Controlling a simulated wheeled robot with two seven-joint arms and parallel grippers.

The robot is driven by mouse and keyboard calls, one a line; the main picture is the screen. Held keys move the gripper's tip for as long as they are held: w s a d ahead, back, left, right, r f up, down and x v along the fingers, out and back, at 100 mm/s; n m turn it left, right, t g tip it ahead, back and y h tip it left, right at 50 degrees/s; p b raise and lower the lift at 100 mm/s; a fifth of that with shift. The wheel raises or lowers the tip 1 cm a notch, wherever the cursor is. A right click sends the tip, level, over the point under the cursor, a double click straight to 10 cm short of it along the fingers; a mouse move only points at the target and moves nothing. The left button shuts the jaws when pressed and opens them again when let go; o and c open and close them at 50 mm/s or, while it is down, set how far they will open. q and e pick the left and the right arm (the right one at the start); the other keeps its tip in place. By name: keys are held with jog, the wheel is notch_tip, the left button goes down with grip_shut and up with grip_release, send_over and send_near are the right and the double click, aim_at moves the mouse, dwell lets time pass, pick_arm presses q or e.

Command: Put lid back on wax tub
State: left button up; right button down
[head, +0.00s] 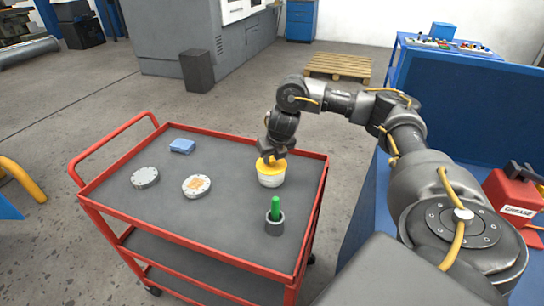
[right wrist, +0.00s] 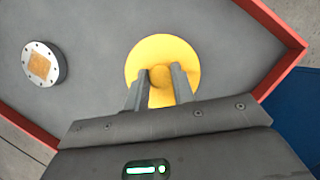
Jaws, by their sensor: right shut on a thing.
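The white wax tub (head: 270,180) stands upright on the cart's top shelf, near its right rim. The yellow lid (head: 279,166) sits over the tub's mouth; it also shows in the right wrist view (right wrist: 163,48) as a round disc with a knob in the middle. My right gripper (head: 270,159) reaches down from above and is shut on the lid's knob, its fingers on either side of it in the right wrist view (right wrist: 158,80). In that view the lid hides the tub. Whether the lid is fully seated cannot be told. My left gripper is not in view.
On the red cart (head: 318,158) lie a grey disc (head: 145,177), a disc with an orange square (head: 196,186), a blue block (head: 182,146) and a dark cup (head: 275,226) with a green stick. A red grease box (head: 514,197) stands at right.

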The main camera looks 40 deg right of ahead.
jog(key=c, duration=0.6)
grip_release()
